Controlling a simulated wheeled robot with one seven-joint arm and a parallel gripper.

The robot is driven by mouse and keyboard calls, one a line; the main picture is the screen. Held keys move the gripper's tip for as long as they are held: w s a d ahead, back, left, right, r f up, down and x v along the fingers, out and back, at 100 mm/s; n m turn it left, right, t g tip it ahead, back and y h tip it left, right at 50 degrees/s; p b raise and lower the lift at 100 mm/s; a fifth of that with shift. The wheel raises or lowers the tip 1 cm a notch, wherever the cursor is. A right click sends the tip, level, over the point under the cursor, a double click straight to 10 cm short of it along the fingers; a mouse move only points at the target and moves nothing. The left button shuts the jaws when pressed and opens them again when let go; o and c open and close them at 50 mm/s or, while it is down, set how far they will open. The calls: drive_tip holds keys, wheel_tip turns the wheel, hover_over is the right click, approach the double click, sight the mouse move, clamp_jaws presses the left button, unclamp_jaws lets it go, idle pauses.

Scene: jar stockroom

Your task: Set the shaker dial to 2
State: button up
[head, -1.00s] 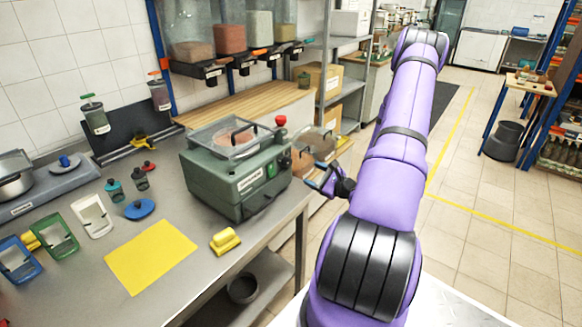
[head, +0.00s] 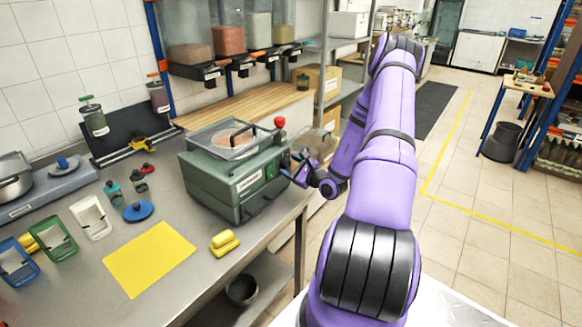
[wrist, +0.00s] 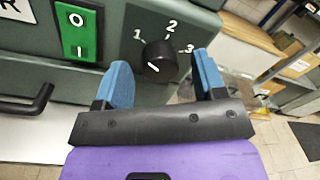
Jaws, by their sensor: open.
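The shaker (head: 230,185) is a green-grey box with a clear lid, standing at the right end of the steel bench. Its dial (wrist: 160,62) is a round black knob on the front panel, with white numbers 1, 2 and 3 around it. A short white mark shows on the knob's lower left part; I cannot tell clearly which number it selects. My gripper (wrist: 163,72) has blue fingers, open, one on each side of the dial in the wrist view. Contact with the knob is not visible. In the head view my gripper (head: 298,168) is beside the shaker's right side.
A green switch (wrist: 78,33) marked O and I sits left of the dial, with a black handle (wrist: 28,102) below it. A yellow sheet (head: 150,258) and yellow block (head: 224,242) lie on the bench (head: 195,285).

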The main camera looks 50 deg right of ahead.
drive_tip(key=shift+c, duration=0.2)
drive_tip(key=c, duration=0.9)
drive_tip(key=m, duration=0.5)
drive_tip(key=shift+d+m, duration=0.1)
drive_tip(key=shift+m, duration=0.3)
drive_tip(key=m, duration=0.5)
drive_tip(key=shift+g+y, duration=0.3)
drive_tip(key=shift+m, duration=0.4)
drive_tip(key=o, duration=0.9)
